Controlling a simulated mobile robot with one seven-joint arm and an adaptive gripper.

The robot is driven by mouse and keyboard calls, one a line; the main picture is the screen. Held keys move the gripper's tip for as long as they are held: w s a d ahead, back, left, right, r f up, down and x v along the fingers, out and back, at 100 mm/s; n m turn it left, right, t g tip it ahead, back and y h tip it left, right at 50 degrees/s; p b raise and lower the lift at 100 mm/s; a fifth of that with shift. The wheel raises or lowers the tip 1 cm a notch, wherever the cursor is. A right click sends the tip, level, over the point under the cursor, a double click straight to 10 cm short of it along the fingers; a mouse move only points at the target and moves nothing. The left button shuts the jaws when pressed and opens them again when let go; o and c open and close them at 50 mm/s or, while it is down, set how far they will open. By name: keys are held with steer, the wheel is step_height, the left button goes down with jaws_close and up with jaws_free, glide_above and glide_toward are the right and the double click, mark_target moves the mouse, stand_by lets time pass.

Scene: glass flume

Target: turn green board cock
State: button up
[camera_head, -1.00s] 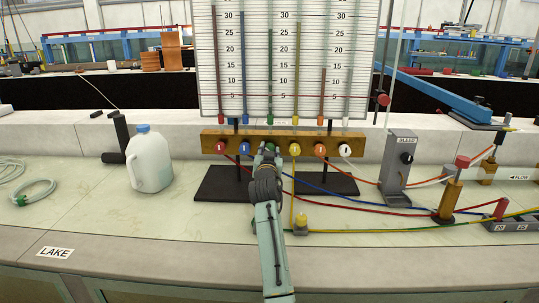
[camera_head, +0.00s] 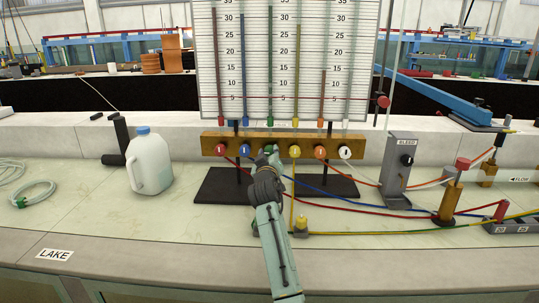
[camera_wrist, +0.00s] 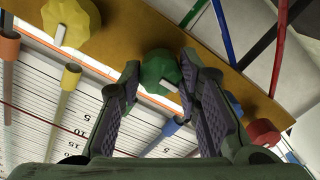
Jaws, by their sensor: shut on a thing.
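The green board cock (camera_wrist: 158,68) is a round knob with a pale pointer mark, set on the wooden bar. My gripper (camera_wrist: 160,72) has one finger on each side of it in the wrist view and is shut on it. In the head view my gripper (camera_head: 270,153) is at the bar between the blue and yellow cocks and hides most of the green one. The wooden bar (camera_head: 332,141) carries a row of coloured cocks under a white scale board (camera_head: 334,60) with coloured tubes.
The yellow cock (camera_head: 294,152) and blue cock (camera_head: 244,151) flank my gripper closely. A white jug (camera_head: 150,163) stands left, and a grey bleed block (camera_head: 399,165) right. Coloured hoses (camera_head: 400,211) cross the bench. The front bench left of my arm is clear.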

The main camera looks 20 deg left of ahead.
steer(key=shift+r, duration=0.1)
stand_by(0.4)
steer(key=o, duration=1.1)
steer(key=shift+a, duration=0.1)
steer(key=shift+o, duration=0.2)
steer(key=v, duration=1.2)
